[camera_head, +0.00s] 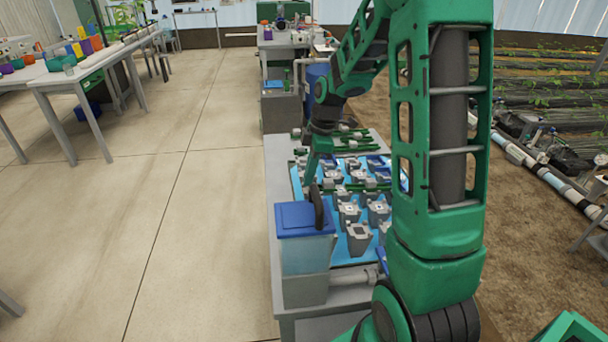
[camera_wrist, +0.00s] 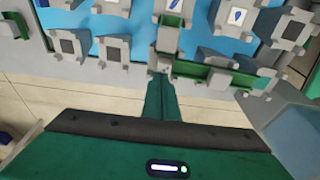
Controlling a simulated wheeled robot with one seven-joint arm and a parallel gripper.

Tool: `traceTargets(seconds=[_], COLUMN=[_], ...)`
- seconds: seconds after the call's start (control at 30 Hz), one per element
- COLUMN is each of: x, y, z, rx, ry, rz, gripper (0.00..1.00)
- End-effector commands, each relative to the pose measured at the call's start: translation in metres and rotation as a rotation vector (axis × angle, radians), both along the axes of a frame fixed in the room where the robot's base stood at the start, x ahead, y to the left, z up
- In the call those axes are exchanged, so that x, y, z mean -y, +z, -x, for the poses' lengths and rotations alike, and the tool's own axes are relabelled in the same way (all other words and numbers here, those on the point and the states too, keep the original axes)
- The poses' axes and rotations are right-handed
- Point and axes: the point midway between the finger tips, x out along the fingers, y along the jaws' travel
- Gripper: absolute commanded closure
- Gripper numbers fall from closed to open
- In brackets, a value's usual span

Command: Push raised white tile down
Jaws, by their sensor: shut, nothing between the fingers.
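Several grey valve-like blocks stand in rows on a blue panel (camera_head: 297,184), and some carry small white tiles on top. Another white tile (camera_wrist: 177,4) is at the top edge, partly cut off. I cannot tell which tile is raised. My gripper (camera_wrist: 166,50) is shut and empty, its narrow green fingers over the panel's edge by a small grey block and a green bar. In the head view it points down (camera_head: 312,180) at the panel's left side.
A container with a blue lid (camera_head: 303,218) stands at the panel's near left corner, close to my gripper. Green bars (camera_wrist: 205,75) cross between the blocks. A grey pipe (camera_head: 352,277) lies near the front. Open floor (camera_head: 200,200) is to the left.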

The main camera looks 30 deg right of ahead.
Motion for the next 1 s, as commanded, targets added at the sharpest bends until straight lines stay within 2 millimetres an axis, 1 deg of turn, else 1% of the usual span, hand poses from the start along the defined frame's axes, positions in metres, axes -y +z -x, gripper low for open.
traceTargets(seconds=[0.8, 1.0], x=[0.0, 0.0], y=[-0.022, -0.017], z=[0.0, 0.0], rx=[-0.001, 0.001], ry=[0.0, 0.001], rz=[0.0, 0.0], gripper=[1.0, 1.0])
